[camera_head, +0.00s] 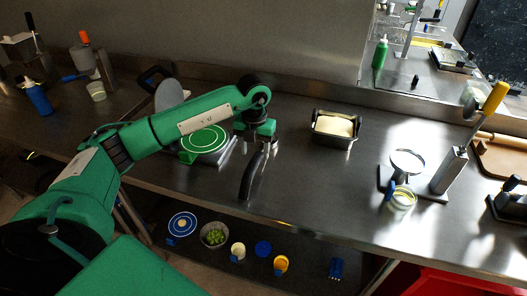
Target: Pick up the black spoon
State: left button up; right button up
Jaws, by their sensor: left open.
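My left arm reaches in from the left, over the steel counter (310,195). My left gripper (262,145) points down over the middle of the counter and is open. Just below it is a long, dark, slightly curved shape that looks like the black spoon (251,177), slanting toward the counter's front. The gripper hides its far end, and I cannot tell whether the fingers touch it. My right gripper is not in view.
A griddle with a green-ringed disc (204,139) lies left of the gripper, partly behind my arm. A black-handled pan (335,128) stands to the right. A press (451,170) and a jar (402,198) stand farther right. Bowls and cups sit on the lower shelf.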

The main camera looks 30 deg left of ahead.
aim_at(255, 160)
pick_arm(q)
notch_tip(255, 160, down, 3)
jog(key=shift+f, duration=0.1)
notch_tip(255, 160, down, 5)
jog(key=p, duration=0.2)
jog(key=shift+w+a+p, duration=0.1)
jog(key=shift+a+p, duration=0.05)
jog(key=shift+p, duration=0.15)
jog(key=shift+f, duration=0.15)
jog(key=c, duration=1)
jog(key=shift+c, duration=0.2)
jog(key=shift+r, duration=0.5)
notch_tip(255, 160, up, 19)
jog(key=b, duration=0.4)
